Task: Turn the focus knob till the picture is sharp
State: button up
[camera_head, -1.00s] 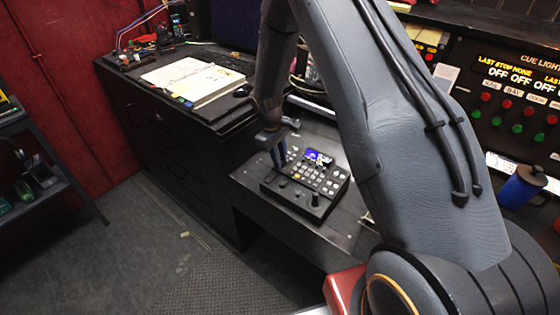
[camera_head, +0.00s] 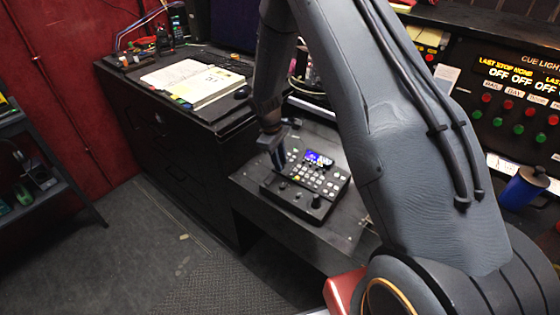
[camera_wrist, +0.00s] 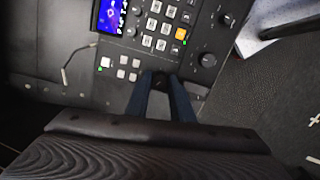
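A black control console (camera_head: 300,202) with a small blue screen (camera_head: 318,159), several buttons and dark knobs sits on the desk. In the wrist view the screen (camera_wrist: 112,16) shows pale marks on blue and is cut off by the frame's top edge. My gripper (camera_head: 280,168) reaches down to the console's left side. In the wrist view my gripper's fingers (camera_wrist: 161,76) converge closely on both sides of a small dark knob (camera_wrist: 160,83) and seem closed on it. The fingers partly hide that knob. No label on it is readable.
Another larger knob (camera_wrist: 207,60) stands right of the fingers, and small white buttons (camera_wrist: 122,73) lie close to the left. An open book (camera_head: 195,82) lies on the desk behind.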

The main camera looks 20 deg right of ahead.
jog(key=o, duration=0.3)
notch_tip(320, 180, up, 8)
jog(key=a+b, duration=0.1)
jog(key=b, duration=0.1)
jog(key=shift+a+f, duration=0.15)
jog(key=shift+a, duration=0.05)
jog(key=shift+s, duration=0.15)
dwell(0.4)
jog(key=s+r+m+y, duration=0.1)
jog(key=s+r+m, duration=0.3)
jog(key=s, duration=0.8)
jog(key=s+d+r+m+t+y, duration=0.1)
jog(key=s+r+m, duration=0.4)
jog(key=s, duration=0.8)
jog(key=shift+s+r, duration=0.25)
jog(key=shift+r, duration=0.7)
